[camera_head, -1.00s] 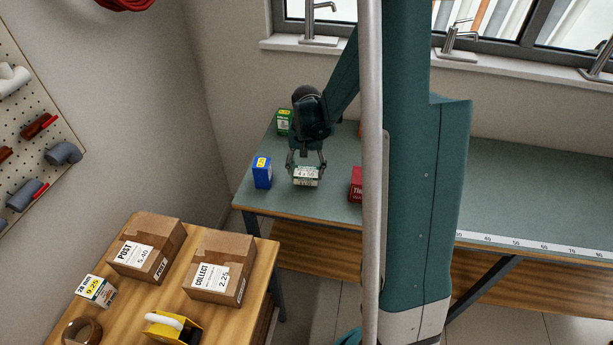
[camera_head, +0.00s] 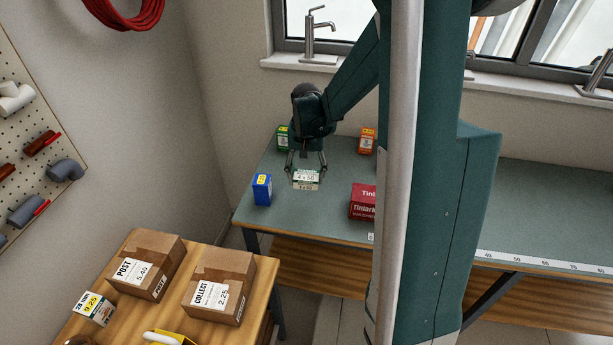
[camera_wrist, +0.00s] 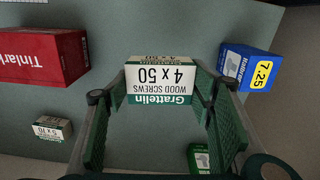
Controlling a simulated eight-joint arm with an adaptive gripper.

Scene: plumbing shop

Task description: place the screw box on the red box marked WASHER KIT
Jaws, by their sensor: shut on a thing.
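The screw box (camera_head: 306,181), white and green and marked 4 x 50, is between the fingers of my gripper (camera_head: 306,172) on the left part of the bench. No WASHER KIT wording is readable.
A blue box (camera_head: 262,190) stands left of my gripper. A green box (camera_head: 283,138) and an orange box (camera_head: 367,142) stand behind. The wrist view shows another small screw box (camera_wrist: 52,128), marked 5 x 70. A wooden table (camera_head: 208,324) with cartons is in front.

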